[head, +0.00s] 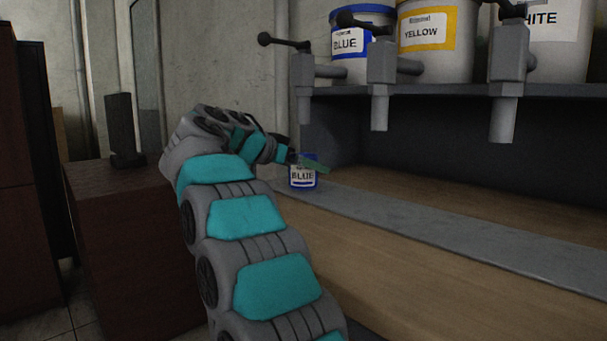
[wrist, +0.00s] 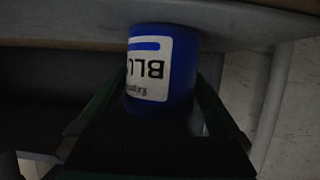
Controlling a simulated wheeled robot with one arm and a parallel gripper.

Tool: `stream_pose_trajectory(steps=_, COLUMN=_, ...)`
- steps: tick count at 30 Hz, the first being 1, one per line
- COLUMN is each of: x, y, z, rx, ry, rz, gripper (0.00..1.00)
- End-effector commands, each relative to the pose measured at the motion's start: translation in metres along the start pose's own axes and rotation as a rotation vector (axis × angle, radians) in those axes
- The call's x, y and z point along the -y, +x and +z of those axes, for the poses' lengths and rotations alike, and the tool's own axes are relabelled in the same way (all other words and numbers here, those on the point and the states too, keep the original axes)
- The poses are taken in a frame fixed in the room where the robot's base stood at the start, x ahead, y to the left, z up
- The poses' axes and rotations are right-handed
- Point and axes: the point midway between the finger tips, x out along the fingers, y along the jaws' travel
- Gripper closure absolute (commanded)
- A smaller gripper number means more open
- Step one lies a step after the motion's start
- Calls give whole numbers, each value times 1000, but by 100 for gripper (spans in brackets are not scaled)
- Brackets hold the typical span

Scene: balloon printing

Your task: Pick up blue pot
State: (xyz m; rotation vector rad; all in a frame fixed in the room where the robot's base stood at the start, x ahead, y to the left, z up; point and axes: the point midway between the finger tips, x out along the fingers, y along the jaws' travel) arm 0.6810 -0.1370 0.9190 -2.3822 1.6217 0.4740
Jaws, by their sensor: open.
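The blue pot (head: 303,180), a small pot with a white "BLUE" label, stands upright on the grey strip of the counter, below the big blue bucket. My gripper (head: 309,162) is at the pot, with one green finger showing across its upper part in the head view. In the wrist view the blue pot (wrist: 180,75) appears upside down between my two spread fingers. The jaws are open and I see no clear grip on it. The lower parts of the fingers are dark, so I cannot tell whether they touch the pot.
A shelf (head: 450,91) above the counter holds a blue bucket (head: 350,42), a yellow bucket (head: 436,40) and a white bucket (head: 550,40). Grey taps (head: 381,80) hang below its edge. The counter (head: 450,205) right of the pot is clear. A brown cabinet (head: 125,240) stands left.

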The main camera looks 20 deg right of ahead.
Motion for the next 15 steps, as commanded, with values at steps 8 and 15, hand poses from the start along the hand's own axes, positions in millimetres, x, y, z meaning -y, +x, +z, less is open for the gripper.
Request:
stream_pose_trajectory(steps=8, x=1, y=22, z=0, rx=-2, ry=-2, rz=-2, gripper=0)
stream_pose_trajectory(steps=15, x=1, y=22, z=0, rx=-1, ry=-1, rz=-1, gripper=15)
